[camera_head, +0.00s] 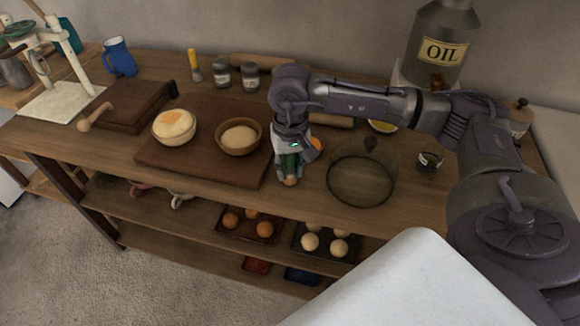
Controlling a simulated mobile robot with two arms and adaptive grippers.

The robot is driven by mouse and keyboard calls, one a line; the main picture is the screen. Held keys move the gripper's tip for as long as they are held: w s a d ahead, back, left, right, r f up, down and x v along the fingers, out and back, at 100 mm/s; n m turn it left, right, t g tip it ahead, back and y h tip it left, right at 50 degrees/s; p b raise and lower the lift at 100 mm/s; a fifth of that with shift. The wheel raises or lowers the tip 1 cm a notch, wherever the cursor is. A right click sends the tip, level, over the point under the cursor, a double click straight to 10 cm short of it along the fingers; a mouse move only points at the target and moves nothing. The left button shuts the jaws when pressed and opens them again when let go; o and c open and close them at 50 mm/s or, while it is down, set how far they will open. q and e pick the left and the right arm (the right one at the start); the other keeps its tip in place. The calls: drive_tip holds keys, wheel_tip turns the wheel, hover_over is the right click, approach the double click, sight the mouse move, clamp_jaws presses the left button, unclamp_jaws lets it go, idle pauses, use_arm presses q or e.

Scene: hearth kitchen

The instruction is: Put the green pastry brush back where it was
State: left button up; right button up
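My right gripper (287,168) is over the front part of the wooden counter, just right of the cutting board, and points down. It is shut around a small green thing with a tan end, which appears to be the green pastry brush (290,180). The fingers hide most of it, and I cannot tell whether its tan end touches the counter. A yellow-handled tool (194,64) stands at the back of the counter. My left gripper is not in view.
The cutting board (190,167) bears a bowl of dough (174,126) and a brown bowl (238,136). A glass dome (361,178) stands close right of the gripper. Spice jars (221,74), an oil can (439,45) and a blue jug (119,57) stand behind. Egg trays (325,243) sit below.

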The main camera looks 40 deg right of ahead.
drive_tip(key=shift+o, duration=1.3)
drive_tip(key=shift+r, duration=0.1)
drive_tip(key=shift+r, duration=0.25)
wheel_tip(320, 180, up, 12)
drive_tip(key=shift+f+b, duration=0.15)
drive_tip(key=shift+b, duration=0.3)
